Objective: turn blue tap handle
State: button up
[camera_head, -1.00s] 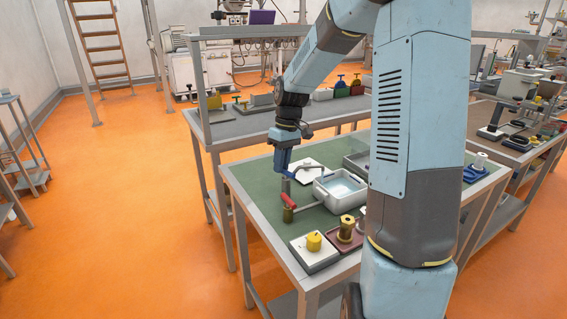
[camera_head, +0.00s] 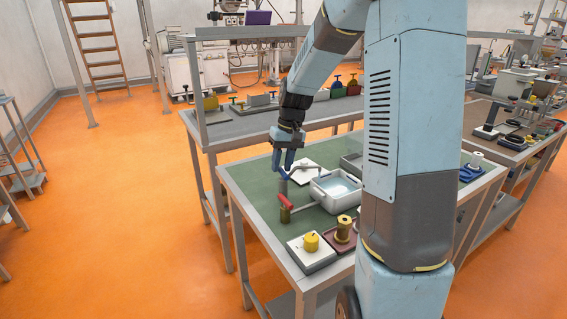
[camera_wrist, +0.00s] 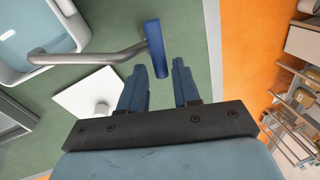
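The blue tap handle (camera_wrist: 155,48) sits on the end of a bent grey spout (camera_wrist: 90,54) that reaches over a white basin (camera_wrist: 35,35). In the head view the handle (camera_head: 283,174) is just under my gripper (camera_head: 283,163), partly hidden. In the wrist view my gripper (camera_wrist: 163,72) is open, with a gap between its two blue fingers. The near end of the handle shows at this gap, close to the left fingertip; I cannot tell whether they touch. A second tap with a red handle (camera_head: 286,202) stands nearer on the same bench.
The green bench top (camera_head: 250,180) also holds a white plate (camera_head: 305,174), a yellow knob on a white block (camera_head: 311,242) and a brass spool on a dark red base (camera_head: 343,230). The bench's metal edge is close to the left. Orange floor lies beyond it.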

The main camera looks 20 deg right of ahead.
jog(key=shift+o, duration=0.7)
notch_tip(320, 180, up, 14)
jog(key=d, duration=0.2)
jog(key=shift+d+f, duration=0.25)
jog(key=shift+d, duration=0.05)
jog(key=shift+w, duration=0.1)
dwell(6.1)
